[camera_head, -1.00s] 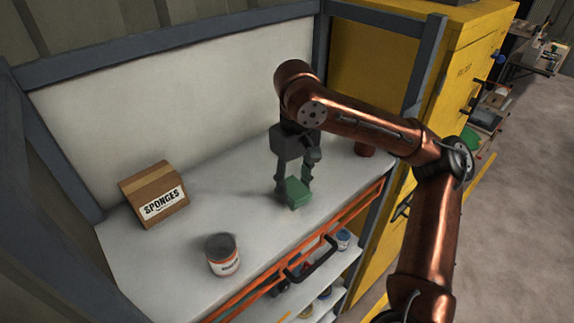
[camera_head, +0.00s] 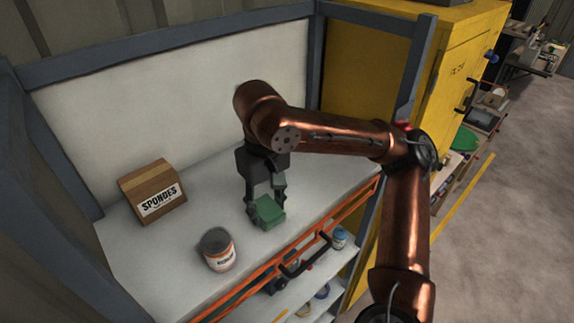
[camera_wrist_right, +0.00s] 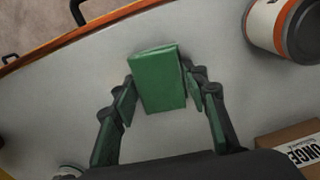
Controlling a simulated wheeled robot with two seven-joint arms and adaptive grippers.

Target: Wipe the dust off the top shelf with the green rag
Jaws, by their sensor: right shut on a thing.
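The green rag (camera_head: 268,213) is a folded block on or just above the pale top shelf (camera_head: 175,250), right of the grey tin. My right gripper (camera_head: 264,206) points down and is shut on the rag. In the right wrist view, the rag (camera_wrist_right: 160,80) sits between the fingertips (camera_wrist_right: 162,88). I cannot tell whether its underside touches the shelf. I cannot clearly make out dust on the shelf surface. My left gripper is not in view.
A cardboard sponges box (camera_head: 152,191) stands at the back left. Orange rails (camera_head: 237,302) run along the front. Blue-grey posts frame the shelf; a yellow cabinet (camera_head: 453,70) stands to the right.

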